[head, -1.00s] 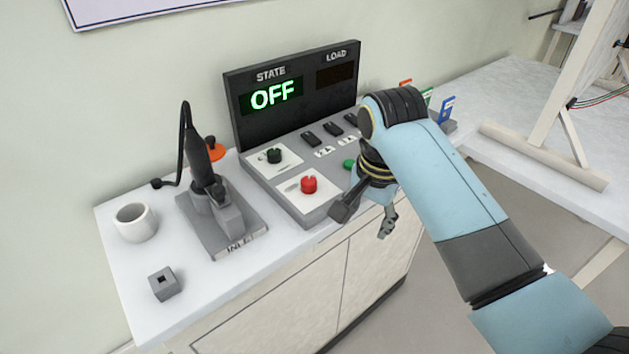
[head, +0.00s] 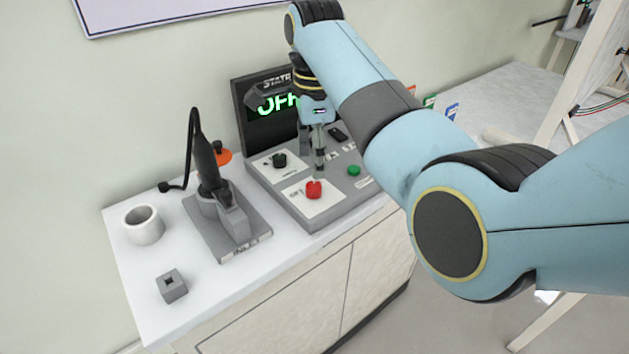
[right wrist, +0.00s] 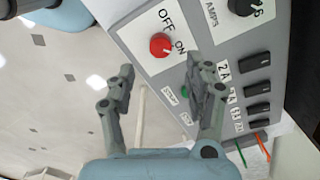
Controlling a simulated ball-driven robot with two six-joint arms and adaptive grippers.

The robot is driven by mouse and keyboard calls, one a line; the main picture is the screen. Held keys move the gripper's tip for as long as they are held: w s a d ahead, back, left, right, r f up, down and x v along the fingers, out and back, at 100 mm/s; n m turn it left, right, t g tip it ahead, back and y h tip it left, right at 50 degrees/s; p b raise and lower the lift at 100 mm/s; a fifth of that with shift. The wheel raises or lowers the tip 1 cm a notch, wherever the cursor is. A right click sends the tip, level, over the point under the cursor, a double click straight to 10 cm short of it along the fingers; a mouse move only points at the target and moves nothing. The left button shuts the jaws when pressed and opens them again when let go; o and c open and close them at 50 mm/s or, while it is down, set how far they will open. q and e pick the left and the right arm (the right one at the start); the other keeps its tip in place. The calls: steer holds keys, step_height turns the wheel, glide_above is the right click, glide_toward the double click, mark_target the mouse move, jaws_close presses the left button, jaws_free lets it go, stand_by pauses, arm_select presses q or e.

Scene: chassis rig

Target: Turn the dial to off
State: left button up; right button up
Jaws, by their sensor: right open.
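The red dial (head: 314,190) sits on a white plate at the front of the grey control panel (head: 318,217). In the right wrist view the red dial (right wrist: 162,46) is next to OFF and ON labels; its exact pointing is too small to tell. My right gripper (head: 311,160) is open and points down over the panel, just behind the red dial in the head view. In the right wrist view the dial lies beyond the open fingertips (right wrist: 160,72), with nothing between them. The state display (head: 270,112) glows green and is partly hidden by my arm. My left gripper is out of view.
A black dial (head: 279,160) and a green button (head: 354,170) flank the red dial. Black switches (right wrist: 256,85) line the panel. A tool in a grey stand (head: 230,235), a white mug (head: 143,225) and a grey block (head: 171,287) stand to the left.

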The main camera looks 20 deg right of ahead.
mark_target(313, 185)
step_height(313, 185, down, 7)
steer(key=shift+w+r, duration=0.1)
steer(key=shift+r, duration=0.1)
steer(key=shift+c, duration=0.4)
jaws_close()
steer(key=shift+r+n+p, duration=0.25)
steer(key=shift+n+p, duration=1.4)
steer(key=shift+n, duration=0.05)
steer(key=n+p, duration=0.2)
steer(key=n, duration=0.1)
steer(key=shift+f+n, duration=0.1)
steer(key=shift+n, duration=0.3)
steer(key=n+p, duration=0.2)
steer(key=n, duration=0.3)
steer(key=shift+w, duration=0.1)
steer(key=n, duration=0.5)
steer(key=shift+f+n+p, duration=0.1)
steer(key=shift+n+p, duration=0.2)
steer(key=shift+p, duration=0.1)
